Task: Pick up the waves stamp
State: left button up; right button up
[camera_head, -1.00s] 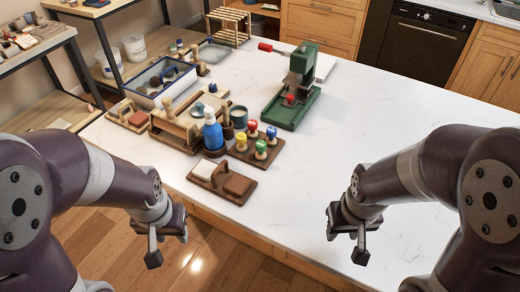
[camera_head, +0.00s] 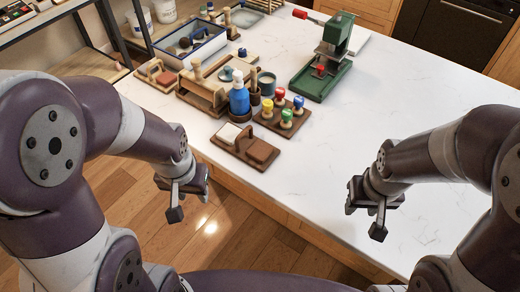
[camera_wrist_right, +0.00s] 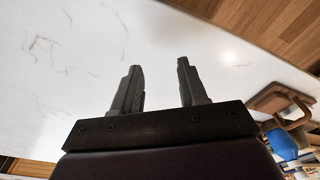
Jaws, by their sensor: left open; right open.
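Several stamps with coloured round tops stand close together on a wooden stand (camera_head: 268,121) in the middle of the counter. Their tops are yellow (camera_head: 267,104), blue (camera_head: 298,102), red (camera_head: 279,93) and green (camera_head: 286,114). The patterns under them are hidden, so I cannot tell which is the waves stamp. My left gripper (camera_head: 175,213) is open and empty, over the floor in front of the counter's edge. My right gripper (camera_head: 378,231) is open and empty, near the counter's front edge, right of the stamps. In the right wrist view its two fingers (camera_wrist_right: 158,85) stand apart with nothing between them.
A wooden tray with pads (camera_head: 259,150) lies in front of the stamps. A blue bottle (camera_head: 239,97) stands left of them. A green press (camera_head: 325,77) stands behind. A blue-rimmed tray (camera_head: 222,42) is at the back left. The counter's right side (camera_head: 420,85) is clear.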

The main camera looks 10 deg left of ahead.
aim_at(287, 114)
jog(key=i+j+z, duration=0.1)
jog(key=j, duration=0.25)
jog(key=i+j+z, duration=0.1)
jog(key=i+j, duration=0.15)
jog(key=i+j+z, duration=0.15)
jog(key=j, duration=0.3)
jog(key=i+j+z, duration=0.1)
jog(key=j, duration=0.25)
jog(key=i+j+z, duration=0.1)
jog(key=j, duration=0.3)
